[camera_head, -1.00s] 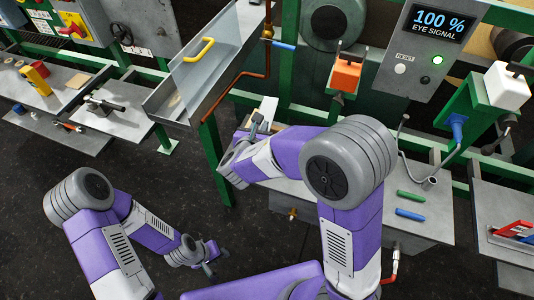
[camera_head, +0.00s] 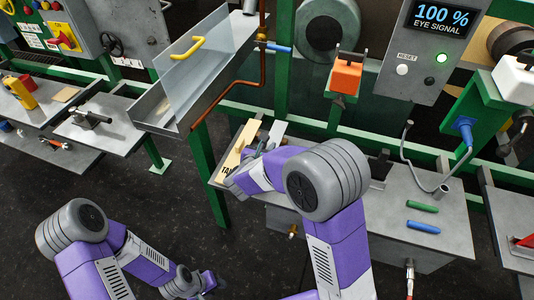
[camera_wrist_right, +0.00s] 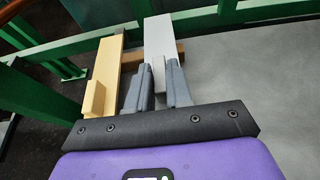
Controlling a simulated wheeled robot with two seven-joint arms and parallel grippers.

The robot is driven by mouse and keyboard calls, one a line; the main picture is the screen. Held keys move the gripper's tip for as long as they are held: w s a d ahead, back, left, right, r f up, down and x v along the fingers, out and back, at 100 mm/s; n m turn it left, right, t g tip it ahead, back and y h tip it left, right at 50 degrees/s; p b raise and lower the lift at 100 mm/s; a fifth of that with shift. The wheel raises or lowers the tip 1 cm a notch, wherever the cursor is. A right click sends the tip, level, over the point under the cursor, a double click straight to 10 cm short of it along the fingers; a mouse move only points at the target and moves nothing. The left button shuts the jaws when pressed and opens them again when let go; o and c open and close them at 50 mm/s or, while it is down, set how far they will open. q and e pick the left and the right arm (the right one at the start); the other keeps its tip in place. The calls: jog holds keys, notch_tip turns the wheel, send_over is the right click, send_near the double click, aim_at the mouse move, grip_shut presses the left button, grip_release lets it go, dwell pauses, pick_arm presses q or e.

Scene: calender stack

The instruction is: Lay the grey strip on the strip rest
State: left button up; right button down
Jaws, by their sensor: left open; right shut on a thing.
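The grey strip (camera_wrist_right: 158,36) is a pale flat bar held lengthwise between the fingers of my right gripper (camera_wrist_right: 157,75). Its far end points away from the gripper. In the head view the strip (camera_head: 277,131) shows just beyond my right gripper (camera_head: 264,150). A tan wooden board (camera_wrist_right: 106,70) with a small upright block lies to its left, apart from it. A brown crosspiece (camera_wrist_right: 181,49) shows beside and behind the strip; this wooden piece looks like the strip rest. I cannot tell whether the strip touches it. My left gripper (camera_head: 207,284) is open and empty, low over the floor.
The grey bench (camera_head: 330,205) holds a green stick (camera_head: 422,206) and a blue stick (camera_head: 423,227) at the right. A green frame rail (camera_wrist_right: 100,40) runs behind the wood. A clear guard (camera_head: 200,70) with a yellow handle stands at the upper left.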

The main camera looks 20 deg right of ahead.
jog(key=shift+f, duration=0.6)
jog(key=shift+f+b, duration=0.45)
jog(key=shift+b, duration=0.1)
jog(key=c, duration=1)
grip_release()
jog(key=shift+c, duration=0.2)
